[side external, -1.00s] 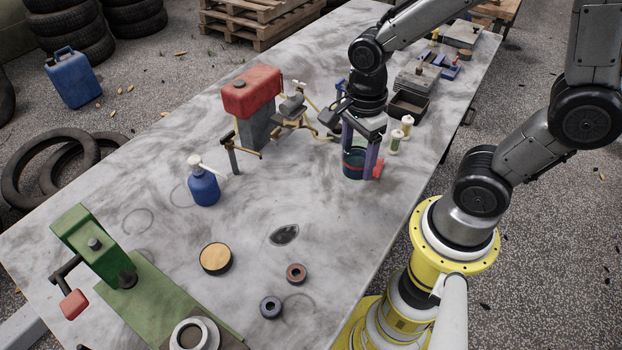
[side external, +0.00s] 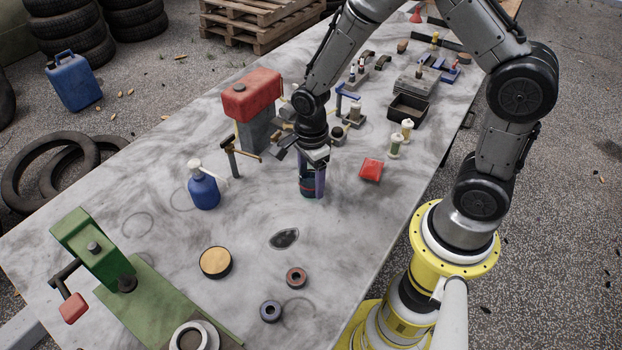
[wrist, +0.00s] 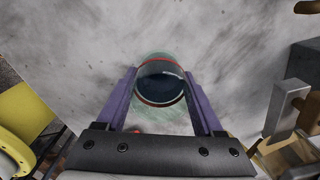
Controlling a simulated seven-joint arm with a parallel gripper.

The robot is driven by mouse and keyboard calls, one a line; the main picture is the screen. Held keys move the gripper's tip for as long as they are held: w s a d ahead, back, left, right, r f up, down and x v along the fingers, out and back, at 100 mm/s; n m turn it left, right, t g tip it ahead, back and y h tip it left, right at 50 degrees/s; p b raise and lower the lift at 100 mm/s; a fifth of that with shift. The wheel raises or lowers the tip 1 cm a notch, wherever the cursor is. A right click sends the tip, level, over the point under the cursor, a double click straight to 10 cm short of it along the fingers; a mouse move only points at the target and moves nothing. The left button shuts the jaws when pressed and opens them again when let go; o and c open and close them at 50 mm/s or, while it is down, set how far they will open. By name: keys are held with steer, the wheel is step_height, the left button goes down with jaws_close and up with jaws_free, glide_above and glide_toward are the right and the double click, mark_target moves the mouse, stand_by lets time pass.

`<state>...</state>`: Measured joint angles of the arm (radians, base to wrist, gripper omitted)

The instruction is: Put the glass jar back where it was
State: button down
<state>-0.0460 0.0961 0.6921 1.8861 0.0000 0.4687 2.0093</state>
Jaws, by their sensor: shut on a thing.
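The glass jar (wrist: 160,84) is clear, with a red band near the rim and dark contents. It sits between the two purple fingers of my gripper (side external: 311,182), which are shut on its sides. In the side view the jar (side external: 307,188) is partly hidden by the fingers and looks upright. I cannot tell whether its base touches the table. In the wrist view the fingers of my gripper (wrist: 160,78) flank the jar, with bare grey table around it.
A red pad (side external: 371,169) lies to the right. A blue pump bottle (side external: 203,190) stands farther left.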

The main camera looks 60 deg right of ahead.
steer(key=shift+f, duration=0.3)
jaws_free()
steer(key=shift+r, duration=0.1)
step_height(320, 180, up, 12)
steer(key=shift+s+d+r+n+t, duration=0.25)
steer(key=shift+s+r+n+t, duration=0.7)
steer(key=shift+s+r+n, duration=2.15)
steer(key=shift+s+d+r+n+t, duration=0.25)
steer(key=shift+s+r+n+t, duration=0.8)
steer(key=shift+s+n, duration=2.25)
steer(key=shift+s+d+r+n+t, duration=0.25)
steer(key=shift+s+r+n+t, duration=1.15)
steer(key=shift+n, duration=3.4)
steer(key=shift+s+r+g, duration=0.25)
steer(key=shift+r+g, duration=0.35)
steer(key=shift+r, duration=0.25)
